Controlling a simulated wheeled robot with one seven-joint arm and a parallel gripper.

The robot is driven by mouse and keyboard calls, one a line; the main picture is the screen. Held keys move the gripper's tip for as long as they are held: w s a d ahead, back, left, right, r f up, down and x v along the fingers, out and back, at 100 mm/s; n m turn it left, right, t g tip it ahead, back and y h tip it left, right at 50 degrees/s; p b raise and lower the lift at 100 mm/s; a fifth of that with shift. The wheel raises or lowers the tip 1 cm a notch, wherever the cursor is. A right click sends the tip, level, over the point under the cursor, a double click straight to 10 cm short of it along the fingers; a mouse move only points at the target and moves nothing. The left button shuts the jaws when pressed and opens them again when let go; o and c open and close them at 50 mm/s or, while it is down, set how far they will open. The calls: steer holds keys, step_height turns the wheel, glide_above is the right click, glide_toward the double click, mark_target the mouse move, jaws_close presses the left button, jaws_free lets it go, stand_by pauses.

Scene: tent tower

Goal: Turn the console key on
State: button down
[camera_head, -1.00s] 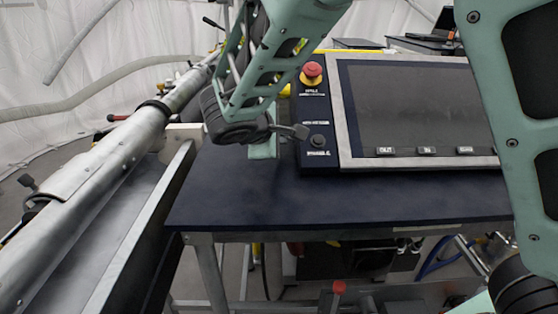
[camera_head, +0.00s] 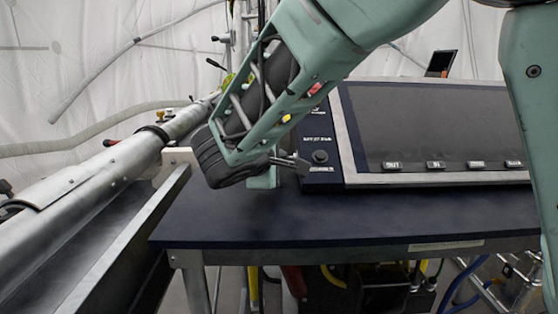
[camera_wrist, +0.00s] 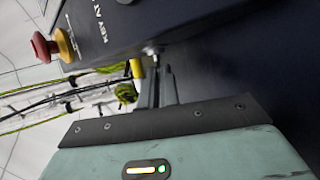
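The console (camera_head: 345,125) has a dark sloped panel and a screen, and stands on a dark tabletop. A round dark switch (camera_head: 320,156) sits at the panel's lower left, below a small white label. My gripper (camera_head: 298,164) is at the panel's lower left edge, just left of the switch. In the wrist view the narrow grey fingers (camera_wrist: 160,76) lie close together beside the console's edge (camera_wrist: 175,28). A small silvery bit (camera_wrist: 152,49) shows at their tips. I cannot tell whether it is a key or whether it is gripped.
A red knob on a yellow collar (camera_wrist: 45,46) stands out from the panel, largely hidden by my arm in the head view. The tabletop (camera_head: 340,215) in front of the console is clear. A long metal tube (camera_head: 90,190) on a rail runs along the left.

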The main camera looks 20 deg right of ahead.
steer(key=c, duration=1.6)
jaws_free()
steer(key=p+v, duration=0.1)
steer(key=v, duration=1.6)
steer(key=shift+s+a, duration=0.15)
